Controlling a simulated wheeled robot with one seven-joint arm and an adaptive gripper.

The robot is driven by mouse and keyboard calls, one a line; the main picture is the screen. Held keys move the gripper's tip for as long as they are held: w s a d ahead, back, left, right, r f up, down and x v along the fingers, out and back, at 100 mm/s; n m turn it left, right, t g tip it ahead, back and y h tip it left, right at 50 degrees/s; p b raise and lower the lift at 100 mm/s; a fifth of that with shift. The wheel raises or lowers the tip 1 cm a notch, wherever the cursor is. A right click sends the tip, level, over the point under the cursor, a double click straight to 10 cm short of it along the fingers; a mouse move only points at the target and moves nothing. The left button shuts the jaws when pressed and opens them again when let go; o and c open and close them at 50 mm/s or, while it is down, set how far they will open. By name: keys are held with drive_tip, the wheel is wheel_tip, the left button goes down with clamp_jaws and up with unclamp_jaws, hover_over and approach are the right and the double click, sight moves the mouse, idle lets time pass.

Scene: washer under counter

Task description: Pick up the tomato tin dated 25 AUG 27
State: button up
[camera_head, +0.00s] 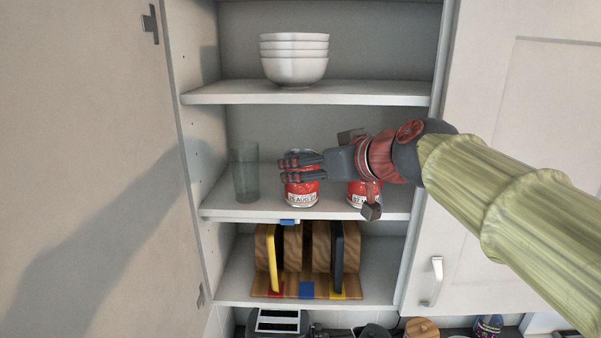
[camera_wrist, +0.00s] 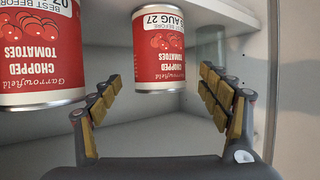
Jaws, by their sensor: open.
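Two red tomato tins stand on the middle shelf. The tin with a label reading AUG 27 (camera_wrist: 160,55) is in the middle of the wrist view, its day number not clearly legible. It is the left tin (camera_head: 301,195) in the head view, its upper part hidden by my gripper.
A clear glass (camera_head: 245,172) stands left of the tins. Stacked white bowls (camera_head: 294,70) are on the shelf above (camera_head: 225,92). A wooden rack (camera_head: 313,250) with upright boards is below. An open cupboard door (camera_head: 80,180) flanks the left side.

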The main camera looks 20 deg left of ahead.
drive_tip(key=p+x, duration=0.1)
drive_tip(key=x, duration=0.3)
drive_tip(key=shift+w+a+f, duration=0.15)
drive_tip(key=shift+c, duration=0.6)
drive_tip(key=c, duration=1.5)
drive_tip(key=shift+c, duration=0.4)
